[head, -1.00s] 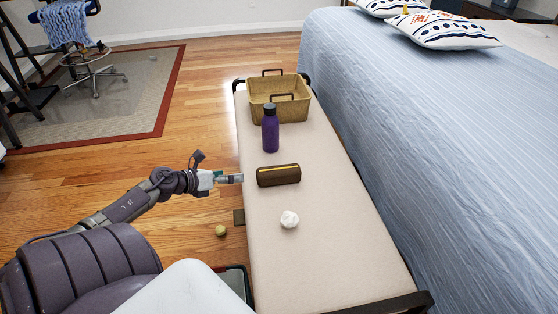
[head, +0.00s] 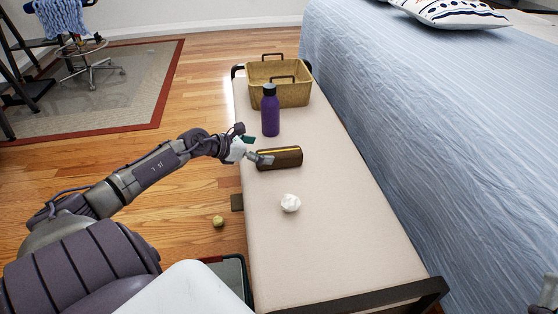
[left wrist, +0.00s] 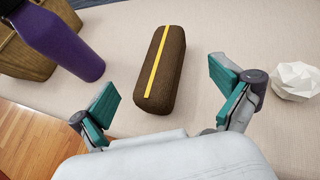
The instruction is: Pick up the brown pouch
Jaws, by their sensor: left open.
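The brown pouch (head: 282,158) lies on the beige bench, a long dark brown roll with a yellow stripe along its top. It also shows in the left wrist view (left wrist: 172,62), upper middle, with its near end close to the line between the fingers. My left gripper (head: 260,157) is at the pouch's left end in the head view. In the left wrist view its teal finger pads (left wrist: 163,95) are wide apart and empty, one toward each side of the pouch; neither visibly touches it.
A purple bottle (head: 270,113) stands just behind the pouch, with a tan basket (head: 278,94) farther back. A white faceted object (head: 290,203) lies nearer on the bench (head: 330,250). A bed (head: 430,130) borders the right. A small greenish ball (head: 218,221) is on the floor.

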